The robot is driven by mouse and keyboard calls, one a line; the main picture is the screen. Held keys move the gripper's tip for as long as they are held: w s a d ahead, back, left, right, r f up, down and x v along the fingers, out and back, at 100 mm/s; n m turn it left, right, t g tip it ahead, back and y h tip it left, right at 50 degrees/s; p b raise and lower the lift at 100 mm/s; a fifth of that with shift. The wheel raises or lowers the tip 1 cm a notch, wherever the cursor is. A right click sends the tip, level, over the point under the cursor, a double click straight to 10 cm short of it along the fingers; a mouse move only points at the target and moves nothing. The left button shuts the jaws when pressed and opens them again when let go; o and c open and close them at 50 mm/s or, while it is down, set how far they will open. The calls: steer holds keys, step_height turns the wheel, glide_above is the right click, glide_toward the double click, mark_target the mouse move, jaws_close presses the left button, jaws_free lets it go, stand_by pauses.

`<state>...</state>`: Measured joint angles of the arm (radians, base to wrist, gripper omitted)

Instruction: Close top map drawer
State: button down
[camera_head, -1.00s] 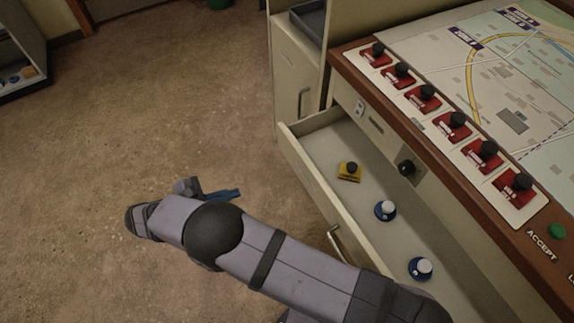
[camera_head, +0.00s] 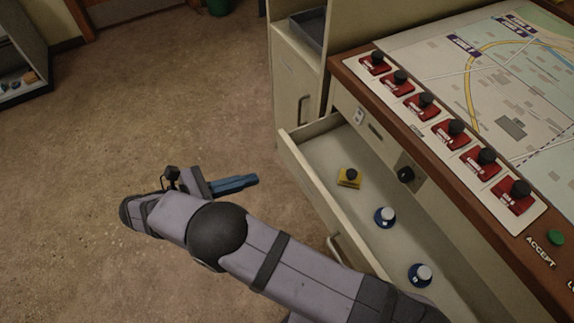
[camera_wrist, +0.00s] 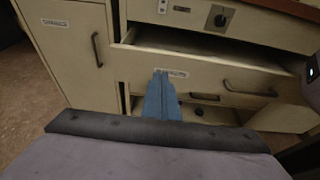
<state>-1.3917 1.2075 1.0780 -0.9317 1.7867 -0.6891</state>
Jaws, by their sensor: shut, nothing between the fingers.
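The top map drawer (camera_head: 310,187) is pulled out of the console, and its inside shows in the head view. It holds a yellow piece with a black knob (camera_head: 349,178) and two blue pieces with white knobs (camera_head: 385,217). In the wrist view the drawer front (camera_wrist: 215,75) has a label and a dark handle (camera_wrist: 250,90). My gripper (camera_head: 254,180) is shut and empty, left of the drawer front in the head view, with a gap of floor between them.
The console top (camera_head: 345,72) carries a map and a row of red blocks with black knobs. A cabinet door (camera_head: 297,85) with a handle stands beyond the drawer. Below the drawer, another opening (camera_wrist: 215,112) shows. Floor (camera_head: 150,100) is clear to the left.

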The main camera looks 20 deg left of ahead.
mark_target(301, 162)
steer(key=x, duration=0.4)
steer(key=p+x, duration=0.1)
steer(key=x, duration=0.3)
steer(key=r+p+x, duration=0.1)
steer(key=x, duration=0.3)
steer(key=shift+d, duration=0.1)
steer(key=shift+w, duration=0.1)
steer(key=shift+w+d+r, duration=0.1)
steer(key=shift+w+d, duration=0.25)
steer(key=shift+d, duration=0.1)
steer(key=w+d+p, duration=0.1)
steer(key=w+d, duration=0.9)
steer(key=shift+w+d+p, duration=0.25)
steer(key=shift+w+p, duration=0.05)
steer(key=shift+p, duration=0.1)
steer(key=v, duration=0.8)
steer(key=f+b+v, duration=0.1)
steer(key=v, duration=0.3)
steer(key=shift+s+a+f, duration=0.1)
steer(key=shift+s+a, duration=0.05)
steer(key=shift+a, duration=0.05)
steer(key=shift+v, duration=0.95)
